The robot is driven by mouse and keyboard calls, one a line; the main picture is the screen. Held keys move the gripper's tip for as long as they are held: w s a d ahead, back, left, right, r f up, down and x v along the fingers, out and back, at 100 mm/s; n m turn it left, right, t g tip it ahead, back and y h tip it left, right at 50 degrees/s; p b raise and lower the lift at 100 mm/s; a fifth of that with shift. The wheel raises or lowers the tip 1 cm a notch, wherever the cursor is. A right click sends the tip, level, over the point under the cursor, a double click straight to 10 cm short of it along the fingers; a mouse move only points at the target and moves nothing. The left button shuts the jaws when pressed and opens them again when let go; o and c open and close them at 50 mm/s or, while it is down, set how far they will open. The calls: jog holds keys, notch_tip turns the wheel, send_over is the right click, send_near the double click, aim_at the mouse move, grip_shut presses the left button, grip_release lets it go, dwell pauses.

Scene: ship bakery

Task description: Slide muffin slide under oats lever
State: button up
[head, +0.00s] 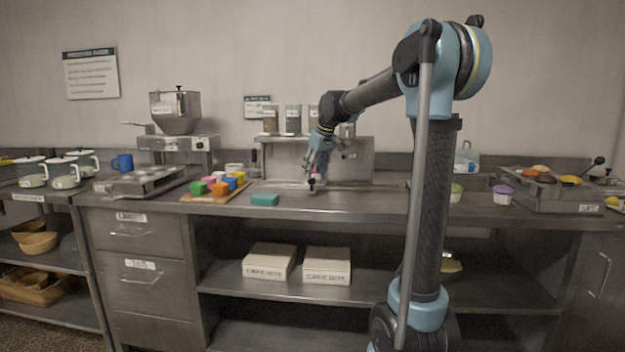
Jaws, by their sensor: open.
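My gripper (313,182) is open and points down, low over the middle of the steel counter, in front of the dispenser shelf (268,139). A small pale and dark thing shows at its fingertips, too small and covered to name; I cannot tell whether they touch it. Several clear dispensers, one on the left (270,120) and one beside it (292,120), stand on the shelf. Their labels are too small to read, so I cannot tell which is oats or pick out its lever. My wrist hides part of the shelf. I cannot identify the muffin slide with certainty.
A wooden board (205,198) with several colored cups and a teal block (265,200) lie left of my gripper. A metal hopper (176,112) stands over a muffin tray (150,181) further left. The counter (355,205) right of my gripper is mostly clear.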

jog(key=v, duration=0.8)
jog(key=s+d+f+m+h, duration=0.1)
jog(key=s+d+f+m, duration=0.1)
jog(key=s+d+f, duration=0.4)
jog(key=s+d+f+m+h, duration=0.1)
jog(key=s+d+f+m, duration=0.2)
jog(key=s+f, duration=1.3)
jog(key=s+d+f+m+g, duration=0.1)
jog(key=s+d+f+m, duration=0.1)
jog(key=s+d+f, duration=0.7)
jog(key=s+f, duration=0.2)
jog(key=s, duration=0.6)
jog(key=shift+s+h, duration=0.2)
jog(key=shift+h, duration=0.2)
